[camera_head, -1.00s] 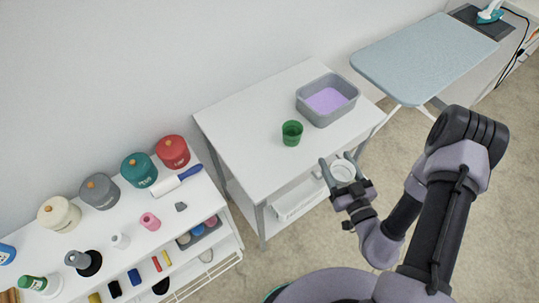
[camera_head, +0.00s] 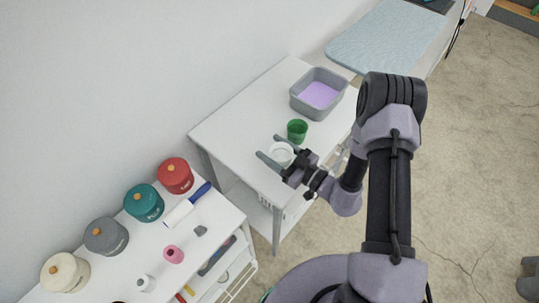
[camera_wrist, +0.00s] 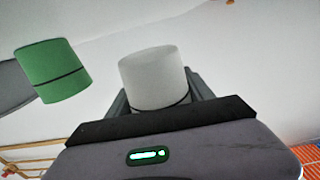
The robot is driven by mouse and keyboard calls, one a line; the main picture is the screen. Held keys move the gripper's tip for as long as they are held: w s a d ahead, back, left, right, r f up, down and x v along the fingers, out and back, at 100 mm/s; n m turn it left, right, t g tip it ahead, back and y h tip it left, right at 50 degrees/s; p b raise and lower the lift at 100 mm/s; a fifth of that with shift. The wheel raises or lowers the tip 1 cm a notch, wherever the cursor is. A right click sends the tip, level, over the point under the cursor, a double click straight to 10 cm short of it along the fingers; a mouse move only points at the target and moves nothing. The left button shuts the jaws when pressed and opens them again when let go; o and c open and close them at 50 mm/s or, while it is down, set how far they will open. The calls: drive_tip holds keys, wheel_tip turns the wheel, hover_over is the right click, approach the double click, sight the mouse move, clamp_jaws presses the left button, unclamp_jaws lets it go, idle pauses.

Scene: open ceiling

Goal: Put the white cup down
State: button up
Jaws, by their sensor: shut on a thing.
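The white cup (camera_head: 281,154) is between the fingers of my gripper (camera_head: 276,150), which is shut on it. In the head view the cup is over the front part of the white table (camera_head: 238,129). I cannot tell whether its base touches the table top. In the wrist view the white cup (camera_wrist: 153,78) shows between the fingers, and my gripper (camera_wrist: 158,95) partly hides its lower part. A green cup (camera_head: 297,130) stands on the table just beyond the white cup; it also shows at the left in the wrist view (camera_wrist: 52,70).
A grey bin (camera_head: 319,92) with a purple inside stands at the table's far end. The table's left part is clear. A white shelf (camera_head: 207,222) with several lidded canisters and a lint roller (camera_head: 187,205) stands at lower left. A blue ironing board (camera_head: 385,38) is beyond the table.

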sight(275, 156)
drive_tip(key=f, duration=0.1)
drive_tip(key=f+b, duration=0.1)
drive_tip(key=w+a+f+b, duration=0.1)
drive_tip(key=f, duration=0.1)
drive_tip(key=shift+w, duration=0.1)
drive_tip(key=shift+r, duration=0.2)
drive_tip(key=shift+f, duration=0.15)
drive_tip(key=o, duration=1.4)
drive_tip(key=shift+o, duration=0.2)
